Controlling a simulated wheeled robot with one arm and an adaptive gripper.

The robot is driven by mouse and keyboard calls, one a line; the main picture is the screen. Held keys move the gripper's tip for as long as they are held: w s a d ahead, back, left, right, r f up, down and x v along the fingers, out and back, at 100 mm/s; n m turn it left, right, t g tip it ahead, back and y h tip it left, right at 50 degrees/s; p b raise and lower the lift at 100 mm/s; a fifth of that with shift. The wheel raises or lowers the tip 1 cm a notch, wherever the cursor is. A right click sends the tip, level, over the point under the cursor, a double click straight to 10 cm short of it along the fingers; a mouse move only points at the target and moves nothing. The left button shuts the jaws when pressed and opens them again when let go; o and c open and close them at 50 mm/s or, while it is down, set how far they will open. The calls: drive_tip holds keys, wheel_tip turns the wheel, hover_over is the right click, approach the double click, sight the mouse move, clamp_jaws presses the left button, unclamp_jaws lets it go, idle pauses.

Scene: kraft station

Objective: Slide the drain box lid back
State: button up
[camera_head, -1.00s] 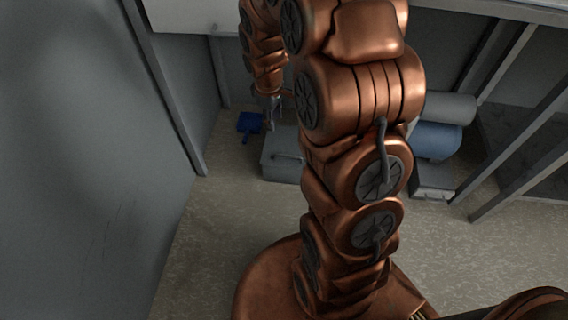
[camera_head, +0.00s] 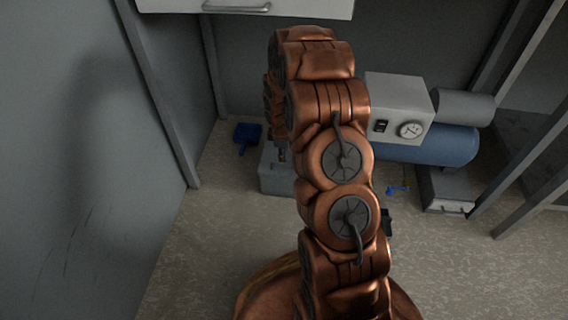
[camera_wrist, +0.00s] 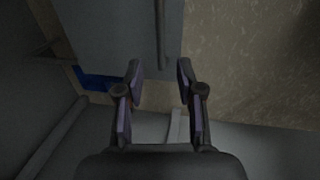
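The grey drain box (camera_head: 277,183) stands on the floor beyond my arm in the head view, mostly hidden behind it. In the wrist view its flat grey lid (camera_wrist: 115,30) fills the upper left, with a dark bar handle (camera_wrist: 162,35) along it. My gripper (camera_wrist: 159,80) is open and empty, its two fingers spread apart. The handle's near end shows just ahead of the fingertips, in line with the gap between them. I cannot tell the height between fingers and lid. In the head view my arm hides most of the gripper.
A blue dustpan (camera_head: 246,134) lies left of the box by the wall. A white cabinet (camera_head: 310,8) hangs above. The floor at the front left is clear.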

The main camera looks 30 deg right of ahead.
sight(284, 164)
drive_tip(key=f+b, duration=0.1)
drive_tip(key=f, duration=0.3)
drive_tip(key=w+f+b, duration=0.1)
drive_tip(key=f, duration=0.1)
drive_tip(key=shift+d+f+b, duration=0.35)
drive_tip(key=shift+d, duration=0.05)
clamp_jaws()
